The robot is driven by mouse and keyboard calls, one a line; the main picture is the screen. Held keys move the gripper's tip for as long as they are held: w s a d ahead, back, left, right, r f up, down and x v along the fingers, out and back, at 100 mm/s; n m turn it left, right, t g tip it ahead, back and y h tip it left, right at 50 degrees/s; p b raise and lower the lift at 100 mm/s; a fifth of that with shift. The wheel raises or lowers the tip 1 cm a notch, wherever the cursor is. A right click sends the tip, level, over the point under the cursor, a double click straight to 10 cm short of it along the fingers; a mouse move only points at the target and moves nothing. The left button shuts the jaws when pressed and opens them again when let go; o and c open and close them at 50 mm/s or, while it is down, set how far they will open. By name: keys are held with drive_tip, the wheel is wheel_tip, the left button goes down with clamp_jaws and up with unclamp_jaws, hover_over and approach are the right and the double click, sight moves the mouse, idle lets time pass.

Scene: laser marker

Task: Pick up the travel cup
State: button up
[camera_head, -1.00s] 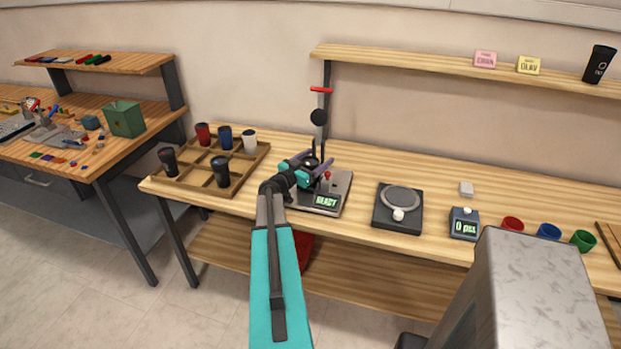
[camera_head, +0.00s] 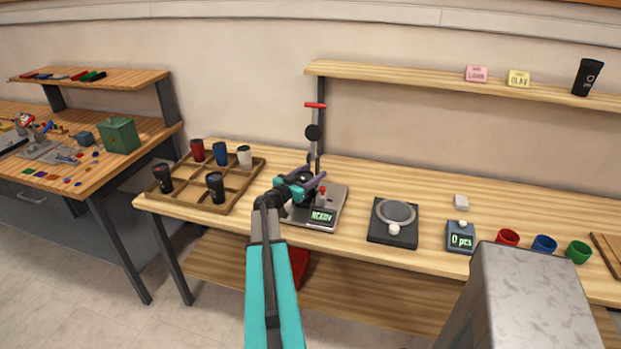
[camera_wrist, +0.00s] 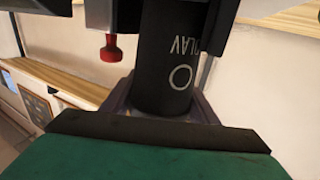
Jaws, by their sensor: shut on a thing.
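A black travel cup (camera_wrist: 166,70) fills the middle of the wrist view, with pale "OLAV" lettering and a ring mark on its side. My gripper (camera_wrist: 160,112) is around its body and shut on it. In the head view my gripper (camera_head: 300,188) is over the laser marker (camera_head: 328,218), whose display reads READY. There my arm and gripper hide most of the cup, so I cannot tell whether its bottom touches the marker's base.
A divided wooden tray (camera_head: 234,192) with several cups is left of the marker. A dark plate with a ring (camera_head: 393,234) and a counter reading 0 pcs (camera_head: 460,237) are to the right. A shelf (camera_head: 430,78) runs above, holding two name cards and a black cup (camera_head: 588,77).

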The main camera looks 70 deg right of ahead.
drive_tip(key=shift+r, duration=0.55)
drive_tip(key=shift+s+a+r+b, duration=0.1)
drive_tip(key=shift+a+r+b, duration=0.15)
drive_tip(key=shift+r, duration=0.25)
drive_tip(key=shift+a+r+b, duration=0.25)
drive_tip(key=shift+r, duration=0.25)
drive_tip(key=a+b, duration=0.3)
drive_tip(key=a, duration=1.4)
drive_tip(key=shift+s, duration=0.35)
drive_tip(key=shift+w, duration=0.1)
